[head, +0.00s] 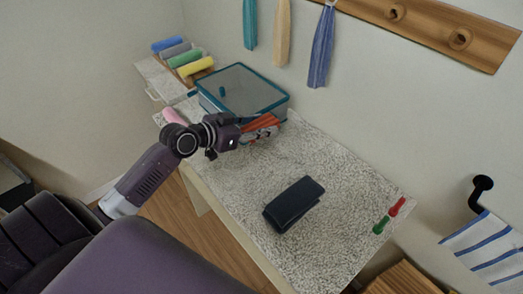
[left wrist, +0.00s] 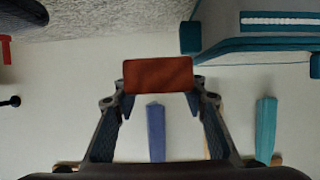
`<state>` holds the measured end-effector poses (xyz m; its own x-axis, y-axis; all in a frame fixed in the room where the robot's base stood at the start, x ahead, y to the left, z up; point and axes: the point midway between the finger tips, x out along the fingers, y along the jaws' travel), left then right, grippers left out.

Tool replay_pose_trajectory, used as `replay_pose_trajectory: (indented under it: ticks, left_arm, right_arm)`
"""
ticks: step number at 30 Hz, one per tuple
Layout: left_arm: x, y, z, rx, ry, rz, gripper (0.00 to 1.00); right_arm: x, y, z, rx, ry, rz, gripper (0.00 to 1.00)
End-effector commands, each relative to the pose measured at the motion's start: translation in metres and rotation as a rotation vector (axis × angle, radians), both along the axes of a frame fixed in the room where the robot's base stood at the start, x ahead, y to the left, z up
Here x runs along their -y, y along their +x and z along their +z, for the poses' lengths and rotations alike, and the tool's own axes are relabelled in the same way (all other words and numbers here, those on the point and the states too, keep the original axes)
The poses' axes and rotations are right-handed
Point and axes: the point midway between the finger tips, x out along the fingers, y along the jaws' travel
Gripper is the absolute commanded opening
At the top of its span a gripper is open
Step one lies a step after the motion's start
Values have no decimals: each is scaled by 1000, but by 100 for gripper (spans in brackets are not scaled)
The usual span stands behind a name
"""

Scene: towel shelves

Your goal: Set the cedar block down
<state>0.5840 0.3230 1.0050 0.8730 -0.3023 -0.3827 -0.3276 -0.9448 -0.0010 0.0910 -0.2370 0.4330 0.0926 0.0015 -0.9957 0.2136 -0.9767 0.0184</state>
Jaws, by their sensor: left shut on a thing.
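The cedar block (left wrist: 158,75) is a small orange-brown block, held between the fingertips of my left gripper (left wrist: 160,88) in the left wrist view. In the head view my left gripper (head: 258,130) is beside the front right corner of the teal-edged box, over the back part of the speckled table (head: 325,165). The block (head: 264,121) shows there as orange-red, partly covered by the fingers. I cannot tell its exact height above the table. My right gripper is not in view.
The teal-edged box (head: 243,88) stands at the back of the table, close to the gripper. A dark case (head: 293,203) lies mid-table; red (head: 397,206) and green (head: 381,225) pieces lie at the right edge. Rolled towels (head: 184,56) sit behind. Tabletop between box and case is clear.

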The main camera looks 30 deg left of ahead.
Motion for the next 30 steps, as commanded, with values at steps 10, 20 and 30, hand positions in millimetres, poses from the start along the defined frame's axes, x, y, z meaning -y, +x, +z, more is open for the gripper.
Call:
replay_pose_trajectory:
  ticks: [10,20,30]
  left_arm:
    - [0,0,-71,0,-1,0,14]
    - [0,0,-111,-1,-3,1,14]
    - [0,0,-118,2,1,-1,14]
  right_arm:
    - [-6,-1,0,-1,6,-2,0]
    - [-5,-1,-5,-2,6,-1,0]
    - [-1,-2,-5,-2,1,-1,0]
